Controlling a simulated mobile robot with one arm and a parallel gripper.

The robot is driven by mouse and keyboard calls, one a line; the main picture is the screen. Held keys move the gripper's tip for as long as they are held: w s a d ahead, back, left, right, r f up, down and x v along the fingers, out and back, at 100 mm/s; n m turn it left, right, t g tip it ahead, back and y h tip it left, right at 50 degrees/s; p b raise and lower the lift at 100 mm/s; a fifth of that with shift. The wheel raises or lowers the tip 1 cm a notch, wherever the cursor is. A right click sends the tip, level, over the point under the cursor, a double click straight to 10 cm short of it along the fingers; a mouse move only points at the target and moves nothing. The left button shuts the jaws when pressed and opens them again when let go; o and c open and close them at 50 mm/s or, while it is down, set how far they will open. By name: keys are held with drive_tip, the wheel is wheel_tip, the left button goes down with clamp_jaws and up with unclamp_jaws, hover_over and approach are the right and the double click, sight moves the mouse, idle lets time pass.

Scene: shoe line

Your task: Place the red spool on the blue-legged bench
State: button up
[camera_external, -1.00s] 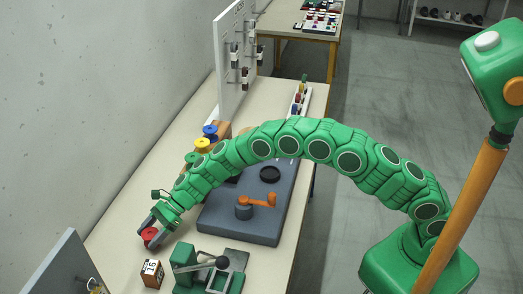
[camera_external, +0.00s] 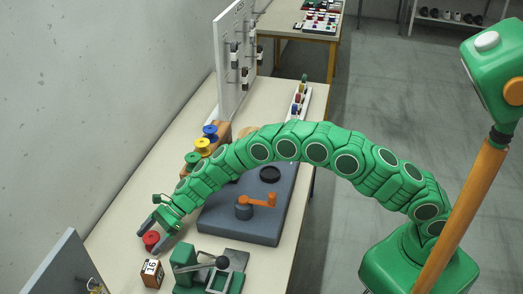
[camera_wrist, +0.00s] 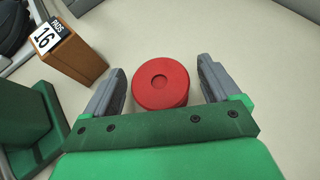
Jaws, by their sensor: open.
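The red spool (camera_external: 151,241) stands on the near bench (camera_external: 118,222), close to its left side. In the wrist view the spool (camera_wrist: 160,86) shows its round top with a shallow centre hole. My gripper (camera_external: 153,234) is open above and around it. In the wrist view my gripper (camera_wrist: 162,75) has one grey finger on each side of the spool, with a gap on both sides. A far bench (camera_external: 305,32) has orange-yellow legs. No blue legs show clearly; the near bench's legs are mostly hidden.
A wooden block marked 16 (camera_external: 152,274) and a green lever device (camera_external: 200,270) stand near the spool. Green, yellow and blue spools (camera_external: 203,146) stand on a wooden rack. A grey board with an orange crank (camera_external: 245,215) lies to the right. A white pegboard (camera_external: 232,60) stands behind.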

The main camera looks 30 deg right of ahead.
drive_tip(key=shift+w+d+r, duration=0.15)
drive_tip(key=shift+d+r, duration=0.2)
drive_tip(key=v, duration=1)
drive_tip(key=shift+f, duration=0.1)
drive_tip(key=shift+d+r, duration=0.4)
drive_tip(key=shift+d, duration=0.15)
